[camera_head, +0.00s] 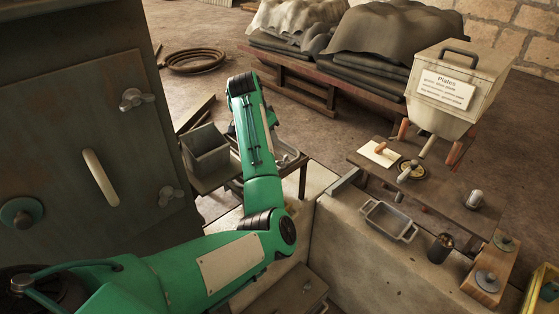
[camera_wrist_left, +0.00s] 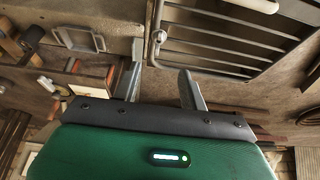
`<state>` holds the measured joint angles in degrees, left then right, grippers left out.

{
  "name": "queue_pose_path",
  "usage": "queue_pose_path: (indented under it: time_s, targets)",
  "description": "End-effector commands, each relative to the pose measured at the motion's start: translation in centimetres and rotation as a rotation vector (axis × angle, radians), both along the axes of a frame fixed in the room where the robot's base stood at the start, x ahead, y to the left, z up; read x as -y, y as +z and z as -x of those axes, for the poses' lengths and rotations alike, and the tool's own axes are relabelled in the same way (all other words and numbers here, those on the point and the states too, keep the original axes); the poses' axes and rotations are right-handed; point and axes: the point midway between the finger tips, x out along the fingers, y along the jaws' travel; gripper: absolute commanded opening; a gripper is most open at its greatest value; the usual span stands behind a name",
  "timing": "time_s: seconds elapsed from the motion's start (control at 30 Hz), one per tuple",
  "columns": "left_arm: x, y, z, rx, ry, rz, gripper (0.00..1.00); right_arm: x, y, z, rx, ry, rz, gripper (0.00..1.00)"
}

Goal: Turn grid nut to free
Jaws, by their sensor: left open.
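In the left wrist view a metal grid (camera_wrist_left: 235,48) of parallel bars lies beyond my fingers, to the upper right. A small pale metal piece (camera_wrist_left: 160,37) at its left edge may be the grid nut; it is too small to be sure. My left gripper (camera_wrist_left: 160,88) is open, its two fingers apart with nothing seen between them. The pale piece appears just beyond the gap between the fingertips, apart from them. In the head view my green left arm reaches up the middle, and its fingers cannot be made out. My right gripper is in neither view.
A dark cabinet (camera_head: 75,160) with wing nuts (camera_head: 135,98) and a pale handle (camera_head: 101,178) stands at the left. At the right, a bench (camera_head: 440,185) holds a metal tray (camera_head: 390,221), small parts and a box labelled Plates (camera_head: 455,85). Covered stacks (camera_head: 385,45) stand behind.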

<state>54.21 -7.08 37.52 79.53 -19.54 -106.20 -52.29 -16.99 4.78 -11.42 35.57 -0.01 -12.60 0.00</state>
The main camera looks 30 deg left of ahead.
Motion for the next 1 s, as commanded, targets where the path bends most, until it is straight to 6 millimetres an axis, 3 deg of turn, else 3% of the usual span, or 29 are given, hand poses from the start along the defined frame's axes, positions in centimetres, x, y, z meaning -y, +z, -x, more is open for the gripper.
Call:
queue_pose_path:
  time_s: [0.1,0.37,0.8,1.0]
  targets:
    - [0.0,-0.5,0.1,0.006,-0.004,0.007,0.43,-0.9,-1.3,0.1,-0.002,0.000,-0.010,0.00]
    - [0.3,-1.9,-0.5,0.003,-0.006,0.012,0.43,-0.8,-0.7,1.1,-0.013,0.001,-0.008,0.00]
    - [1.5,-10.2,-3.7,0.003,-0.005,0.012,0.43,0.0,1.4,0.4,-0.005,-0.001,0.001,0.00]
    - [1.7,-12.3,-4.5,0.005,-0.005,0.011,0.43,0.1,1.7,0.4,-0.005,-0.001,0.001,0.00]
